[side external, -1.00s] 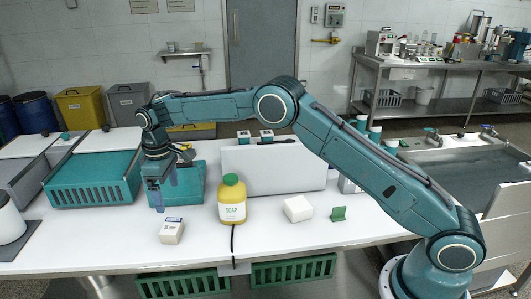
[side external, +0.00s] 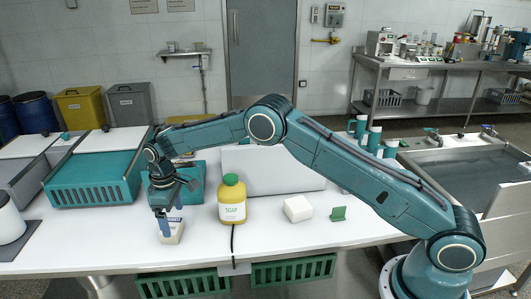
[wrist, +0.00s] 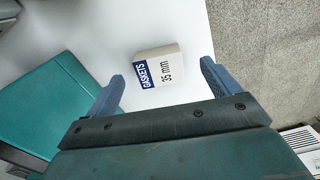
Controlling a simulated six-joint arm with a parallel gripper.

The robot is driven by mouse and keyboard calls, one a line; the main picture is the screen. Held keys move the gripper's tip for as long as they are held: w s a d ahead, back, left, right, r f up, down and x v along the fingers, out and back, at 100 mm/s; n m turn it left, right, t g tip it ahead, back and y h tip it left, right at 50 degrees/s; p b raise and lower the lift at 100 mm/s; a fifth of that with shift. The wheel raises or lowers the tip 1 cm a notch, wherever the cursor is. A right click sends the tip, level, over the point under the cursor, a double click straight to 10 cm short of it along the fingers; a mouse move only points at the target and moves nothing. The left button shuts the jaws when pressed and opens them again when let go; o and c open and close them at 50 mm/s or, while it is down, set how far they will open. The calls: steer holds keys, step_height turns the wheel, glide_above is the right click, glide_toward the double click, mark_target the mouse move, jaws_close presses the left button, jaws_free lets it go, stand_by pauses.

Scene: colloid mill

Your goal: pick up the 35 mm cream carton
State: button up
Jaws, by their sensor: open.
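The cream carton (side external: 172,233) stands on the white table in the side view, left of the yellow soap bottle. In the wrist view the carton (wrist: 160,66) shows a blue band reading GASKETS and the print 35 mm. My gripper (side external: 168,223) is over the carton in the side view and hides part of it. In the wrist view my gripper (wrist: 160,82) is open, with one blue finger to each side of the carton's line. Nothing is held. I cannot tell whether the fingers reach down beside the carton.
A yellow soap bottle (side external: 232,201) stands close on the right. A white block (side external: 298,208) and a small green piece (side external: 338,214) lie farther right. A teal crate (side external: 92,186) sits at left. The table's front edge is near the carton.

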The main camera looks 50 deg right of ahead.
mark_target(175, 225)
steer(key=shift+f, duration=0.2)
steer(key=shift+w+d+f, duration=0.1)
steer(key=shift+w+f, duration=0.05)
steer(key=shift+f, duration=2.4)
steer(key=c, duration=1.1)
steer(key=shift+r, duration=0.15)
step_height(175, 225, up, 20)
steer(key=shift+f, duration=0.1)
